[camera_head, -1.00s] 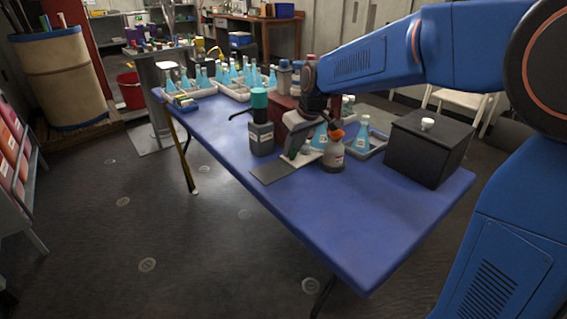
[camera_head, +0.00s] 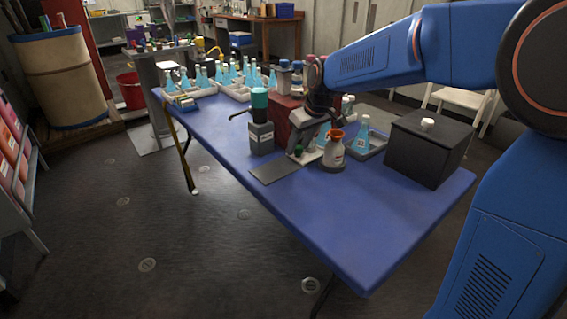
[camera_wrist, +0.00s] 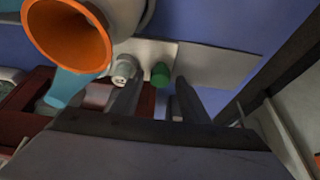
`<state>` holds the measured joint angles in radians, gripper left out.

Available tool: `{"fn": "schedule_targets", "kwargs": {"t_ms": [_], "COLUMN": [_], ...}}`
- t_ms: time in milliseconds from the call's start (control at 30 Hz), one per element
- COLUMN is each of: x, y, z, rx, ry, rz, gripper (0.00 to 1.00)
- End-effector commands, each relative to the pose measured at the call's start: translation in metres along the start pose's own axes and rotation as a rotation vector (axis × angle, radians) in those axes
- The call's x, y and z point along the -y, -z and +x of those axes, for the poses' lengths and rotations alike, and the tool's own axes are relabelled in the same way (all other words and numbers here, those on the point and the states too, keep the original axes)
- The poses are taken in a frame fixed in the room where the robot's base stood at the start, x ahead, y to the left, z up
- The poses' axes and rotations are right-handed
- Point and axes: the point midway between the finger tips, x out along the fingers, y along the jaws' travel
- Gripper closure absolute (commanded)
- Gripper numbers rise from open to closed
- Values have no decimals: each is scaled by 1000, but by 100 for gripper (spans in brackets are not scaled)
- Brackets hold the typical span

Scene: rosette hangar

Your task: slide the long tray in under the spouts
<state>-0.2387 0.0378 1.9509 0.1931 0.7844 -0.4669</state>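I cannot tell the tray's full length. My gripper (camera_wrist: 156,82) is above the tray end, its two fingers apart with nothing seen clamped between them. In the head view my gripper (camera_head: 318,118) points down by a dark red block (camera_head: 283,115). I cannot make out the spouts clearly; the arm hides part of the block.
A teal-capped dark bottle (camera_head: 260,130) stands left of the tray and a flat grey plate (camera_head: 274,172) lies in front. A black box with a white knob (camera_head: 430,150) and a flask in a grey tray (camera_head: 377,150) stand to the right. The table's near right is clear.

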Motion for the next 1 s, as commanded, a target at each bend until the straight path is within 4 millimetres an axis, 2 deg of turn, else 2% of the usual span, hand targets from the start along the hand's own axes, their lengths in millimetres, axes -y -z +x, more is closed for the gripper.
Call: {"fn": "schedule_targets", "kwargs": {"t_ms": [467,1000], "x": [0,0], "y": [0,13], "z": [0,-31], "rx": [0,-1], "ry": [0,0], "rz": [0,-1], "gripper": [59,59]}}
